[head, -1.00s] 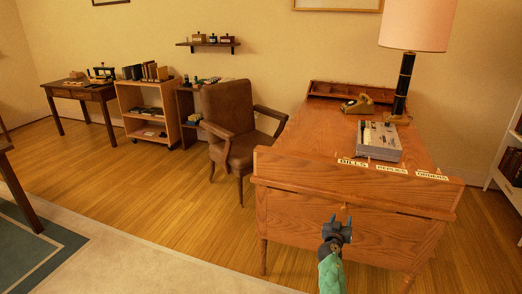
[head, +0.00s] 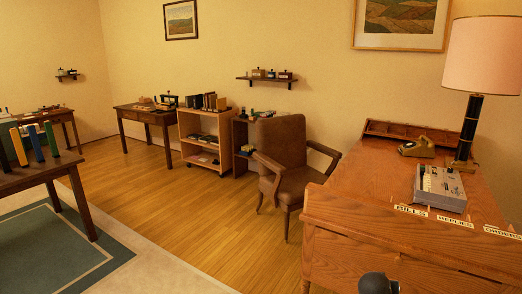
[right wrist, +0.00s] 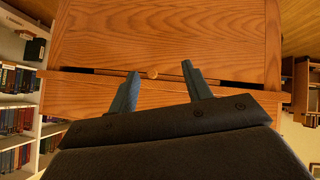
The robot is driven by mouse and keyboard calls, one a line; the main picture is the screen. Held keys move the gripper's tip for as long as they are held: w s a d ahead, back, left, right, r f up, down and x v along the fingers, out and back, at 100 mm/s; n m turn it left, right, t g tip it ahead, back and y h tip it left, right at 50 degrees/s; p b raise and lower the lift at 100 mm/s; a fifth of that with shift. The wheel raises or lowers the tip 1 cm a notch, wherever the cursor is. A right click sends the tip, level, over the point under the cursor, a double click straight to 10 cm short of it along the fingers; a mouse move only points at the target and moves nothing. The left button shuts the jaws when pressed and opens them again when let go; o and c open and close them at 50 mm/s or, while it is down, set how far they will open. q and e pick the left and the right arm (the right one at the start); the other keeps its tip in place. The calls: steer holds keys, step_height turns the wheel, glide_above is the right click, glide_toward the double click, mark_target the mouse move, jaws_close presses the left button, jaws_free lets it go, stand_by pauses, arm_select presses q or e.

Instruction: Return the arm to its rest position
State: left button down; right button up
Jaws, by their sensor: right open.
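My right gripper (right wrist: 160,72) shows in the right wrist view. Its two fingers are spread apart with nothing between them. The view does not make clear how far the fingers are from the wood. In the head view only a dark rounded part of my right arm (head: 378,284) shows at the bottom edge, in front of the desk (head: 380,190). My left gripper is out of view.
The desk bears a lamp (head: 486,65), a telephone (head: 417,147), a grey device (head: 441,188) and labels along its front. A brown armchair (head: 290,170) stands left of it. A bookshelf (right wrist: 22,105) shows in the wrist view. Open wooden floor (head: 215,215) lies left of the chair.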

steer(key=s+a+f+n+g+y, duration=0.2)
steer(key=s+a+n+y, duration=0.4)
steer(key=s+a, duration=1.5)
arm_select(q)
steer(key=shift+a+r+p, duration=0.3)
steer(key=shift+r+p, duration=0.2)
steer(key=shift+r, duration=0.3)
arm_select(e)
steer(key=s+a+f+g+y, duration=0.1)
steer(key=s+f, duration=0.3)
steer(key=s, duration=0.6)
steer(key=s+a+f+g+y, duration=0.1)
steer(key=s+a+f+g, duration=0.1)
steer(key=s, duration=0.8)
step_height(320, 180, down, 2)
steer(key=shift+s+a+f, duration=0.1)
steer(key=shift+s+a, duration=0.2)
steer(key=shift+a, duration=0.5)
